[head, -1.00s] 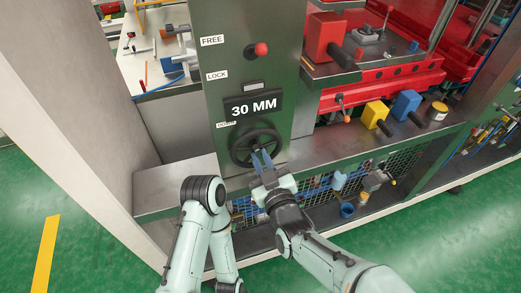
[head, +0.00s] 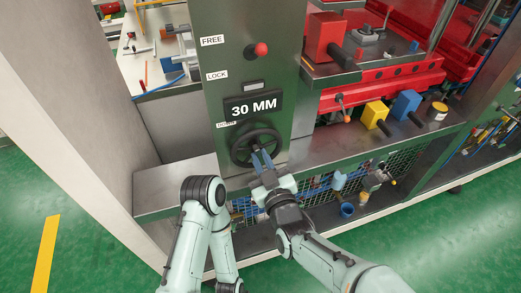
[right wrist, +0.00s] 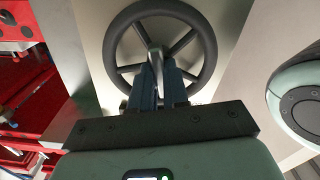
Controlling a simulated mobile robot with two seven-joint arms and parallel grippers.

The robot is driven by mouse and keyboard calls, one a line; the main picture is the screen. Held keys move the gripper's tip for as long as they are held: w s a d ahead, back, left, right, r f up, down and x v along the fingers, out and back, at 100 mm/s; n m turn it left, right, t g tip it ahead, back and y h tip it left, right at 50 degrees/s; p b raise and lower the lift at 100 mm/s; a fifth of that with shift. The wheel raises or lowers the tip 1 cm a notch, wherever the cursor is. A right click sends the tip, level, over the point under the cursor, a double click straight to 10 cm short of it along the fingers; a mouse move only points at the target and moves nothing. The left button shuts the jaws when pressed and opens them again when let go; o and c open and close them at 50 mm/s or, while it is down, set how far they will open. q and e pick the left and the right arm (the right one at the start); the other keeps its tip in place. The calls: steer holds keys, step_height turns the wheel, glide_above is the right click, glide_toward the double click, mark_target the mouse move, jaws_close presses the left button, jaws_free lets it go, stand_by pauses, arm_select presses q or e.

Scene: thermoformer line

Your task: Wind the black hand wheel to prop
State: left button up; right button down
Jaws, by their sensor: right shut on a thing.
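My right gripper (head: 261,160) is at the wheel's lower right, shut on the wheel's handle. In the right wrist view, the wheel's spoked rim (right wrist: 207,48) fills the upper middle, and the grey handle (right wrist: 154,52) stands between the blue fingers of my right gripper (right wrist: 157,75). The fingers hide the handle's lower part. My left gripper is not in view; only links of that arm show. No label reading "prop" is legible.
A red-knobbed lever (head: 261,49) sits on the panel near FREE (head: 212,41) and LOCK (head: 217,75) labels. A steel ledge (head: 176,191) runs below the wheel. Yellow (head: 374,113) and blue (head: 405,103) blocks with black handles stand to the right.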

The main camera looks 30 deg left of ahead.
stand_by(0.3)
steer(key=shift+f+m+b, duration=0.1)
steer(key=shift+m+b, duration=0.9)
steer(key=shift+b, duration=0.15)
steer(key=shift+m+b, duration=0.3)
steer(key=shift+m, duration=0.1)
steer(key=shift+m+b, duration=1)
steer(key=shift+b, duration=0.05)
steer(key=shift+m+b, duration=0.35)
steer(key=shift+m, duration=0.05)
